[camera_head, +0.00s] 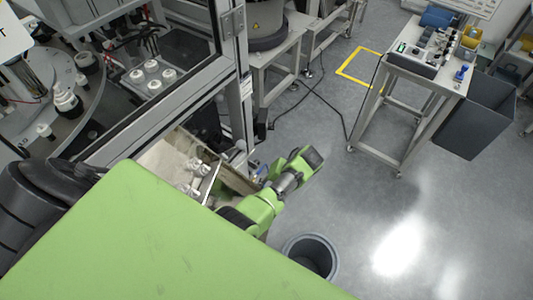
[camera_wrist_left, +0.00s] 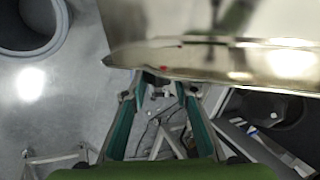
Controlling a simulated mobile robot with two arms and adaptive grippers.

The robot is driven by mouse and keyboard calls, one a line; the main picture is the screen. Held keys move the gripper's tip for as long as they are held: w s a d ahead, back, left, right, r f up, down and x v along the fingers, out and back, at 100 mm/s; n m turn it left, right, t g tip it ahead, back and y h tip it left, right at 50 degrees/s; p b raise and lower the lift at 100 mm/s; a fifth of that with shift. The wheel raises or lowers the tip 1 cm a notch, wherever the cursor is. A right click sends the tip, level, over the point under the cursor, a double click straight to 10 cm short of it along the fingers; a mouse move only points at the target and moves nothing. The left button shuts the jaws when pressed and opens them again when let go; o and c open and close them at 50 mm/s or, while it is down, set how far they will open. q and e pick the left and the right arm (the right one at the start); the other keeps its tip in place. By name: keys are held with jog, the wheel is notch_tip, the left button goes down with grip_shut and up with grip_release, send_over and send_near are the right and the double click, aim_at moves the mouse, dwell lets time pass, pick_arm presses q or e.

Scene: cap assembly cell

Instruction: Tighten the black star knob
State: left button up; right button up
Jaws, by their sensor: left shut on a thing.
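In the left wrist view, my left gripper (camera_wrist_left: 163,88) has its two teal fingers at the edge of a shiny metal sheet (camera_wrist_left: 215,25). The fingertips partly disappear at that edge. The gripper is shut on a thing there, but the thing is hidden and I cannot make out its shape. I cannot pick out the black star knob in either view. In the head view, a green and grey arm of mine reaches beside the metal tray (camera_head: 234,180) at the machine's corner; its fingers cannot be made out. My right gripper is not in view.
A grey round bin (camera_head: 312,257) stands on the floor near the arm. White caps (camera_head: 192,165) lie in the tray, and more white parts (camera_head: 153,75) stand inside the machine. A steel control cart (camera_head: 412,75) stands at the right. The floor between is mostly clear.

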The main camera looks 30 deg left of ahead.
pick_arm(q)
jog(key=h+p, duration=0.2)
jog(key=p, duration=0.1)
jog(key=shift+s+a+r+t, duration=0.15)
jog(key=shift+a+r+t, duration=0.1)
jog(key=shift+r+t, duration=0.1)
jog(key=shift+a+f+h+p, duration=0.1)
jog(key=shift+f+h+p, duration=0.05)
jog(key=shift+h+p, duration=0.5)
jog(key=shift+f+t+h, duration=0.1)
jog(key=shift+t+h, duration=0.15)
jog(key=shift+h, duration=0.5)
jog(key=shift+s, duration=0.1)
jog(key=o, duration=1.1)
jog(key=shift+f, duration=0.1)
jog(key=r, duration=1.2)
jog(key=shift+w, duration=0.2)
